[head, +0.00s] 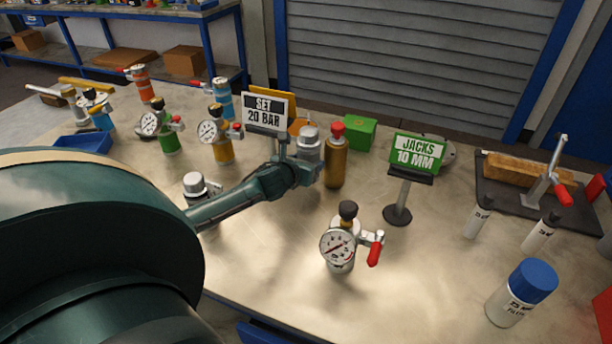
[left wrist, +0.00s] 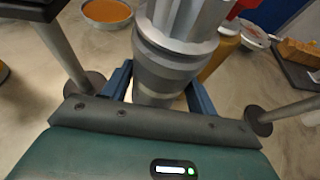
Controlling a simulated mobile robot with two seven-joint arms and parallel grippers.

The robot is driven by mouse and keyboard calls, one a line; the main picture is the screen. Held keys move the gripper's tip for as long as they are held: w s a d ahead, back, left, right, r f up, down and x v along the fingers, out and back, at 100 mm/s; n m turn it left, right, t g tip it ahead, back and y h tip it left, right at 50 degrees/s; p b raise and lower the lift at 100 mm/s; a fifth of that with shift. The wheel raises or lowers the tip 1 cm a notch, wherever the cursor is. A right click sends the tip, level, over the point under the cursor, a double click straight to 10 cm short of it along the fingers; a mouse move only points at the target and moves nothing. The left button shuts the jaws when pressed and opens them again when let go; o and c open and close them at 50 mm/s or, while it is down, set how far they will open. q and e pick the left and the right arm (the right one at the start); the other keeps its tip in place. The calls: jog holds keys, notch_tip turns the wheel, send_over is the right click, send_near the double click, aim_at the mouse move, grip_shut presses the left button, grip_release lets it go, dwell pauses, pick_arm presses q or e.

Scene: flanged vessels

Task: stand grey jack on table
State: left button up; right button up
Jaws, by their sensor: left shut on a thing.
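The grey jack (head: 309,143) is upright or nearly so in my left gripper (head: 302,172), near the middle of the table (head: 265,265) in the head view. In the left wrist view the jack (left wrist: 172,65) has a ribbed top and a stepped grey body. It sits between the blue fingers of the left gripper (left wrist: 160,92), which is shut on it. Its foot is hidden by the gripper, so I cannot tell whether it touches the table. My right gripper is not in view.
An orange-brown bottle (head: 335,160) stands close right of the jack. The "JACKS 10 MM" sign (head: 417,151) and "SET 20 BAR" sign (head: 265,110) stand nearby. A gauge vessel (head: 340,245) is in front. A grey-capped cylinder (head: 195,185) stands left of the gripper. The front middle is clear.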

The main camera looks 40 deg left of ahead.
pick_arm(q)
jog(key=shift+w+f+b, duration=0.1)
jog(key=shift+f+b, duration=0.2)
jog(key=shift+f, duration=1.6)
jog(key=shift+f, duration=0.1)
jog(key=o, duration=1.5)
jog(key=shift+f, duration=0.15)
